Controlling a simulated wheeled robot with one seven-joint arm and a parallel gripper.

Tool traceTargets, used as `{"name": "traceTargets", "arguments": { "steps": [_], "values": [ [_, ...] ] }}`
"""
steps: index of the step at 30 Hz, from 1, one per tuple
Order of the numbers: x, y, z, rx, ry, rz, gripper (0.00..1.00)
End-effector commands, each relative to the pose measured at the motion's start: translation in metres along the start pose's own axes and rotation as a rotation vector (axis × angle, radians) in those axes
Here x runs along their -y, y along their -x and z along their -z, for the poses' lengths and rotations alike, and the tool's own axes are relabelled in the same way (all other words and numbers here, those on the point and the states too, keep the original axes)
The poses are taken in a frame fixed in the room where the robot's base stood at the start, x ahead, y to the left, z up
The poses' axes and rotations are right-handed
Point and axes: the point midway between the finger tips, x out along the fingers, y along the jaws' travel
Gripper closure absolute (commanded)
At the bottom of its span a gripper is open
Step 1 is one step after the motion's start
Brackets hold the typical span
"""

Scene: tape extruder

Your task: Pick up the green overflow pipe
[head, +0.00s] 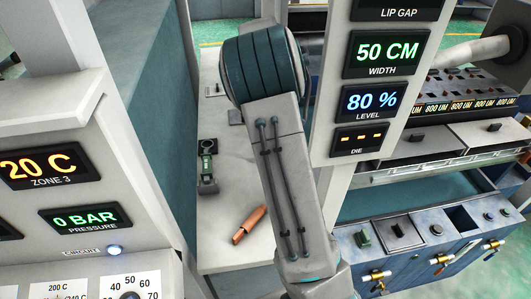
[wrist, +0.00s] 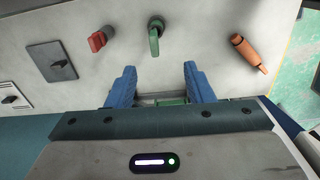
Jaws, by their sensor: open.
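A green pipe (wrist: 155,36) with a bent, elbow-like end lies on the pale worktop in the wrist view, ahead of my gripper. Another bit of green (wrist: 171,101) shows low between the fingers, mostly hidden by my gripper body. In the head view my arm hides the gripper.
A copper-coloured cylinder (wrist: 248,53) lies right of the pipe and a red piece (wrist: 97,41) left of it. A dark plate with a knob (wrist: 51,60) is further left. Control panels (head: 60,180) and a display post (head: 378,75) flank the worktop (head: 228,185).

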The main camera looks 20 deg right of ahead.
Motion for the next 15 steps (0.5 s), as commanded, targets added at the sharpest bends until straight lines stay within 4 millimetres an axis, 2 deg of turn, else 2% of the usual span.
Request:
{"name": "traceTargets", "arguments": {
  "steps": [5, 15],
  "values": [
    [-0.004, -0.013, -0.002, 0.009, 0.034, 0.008, 0.53],
    [-0.004, -0.075, -0.002, 0.009, 0.034, 0.008, 0.53]
  ]
}}
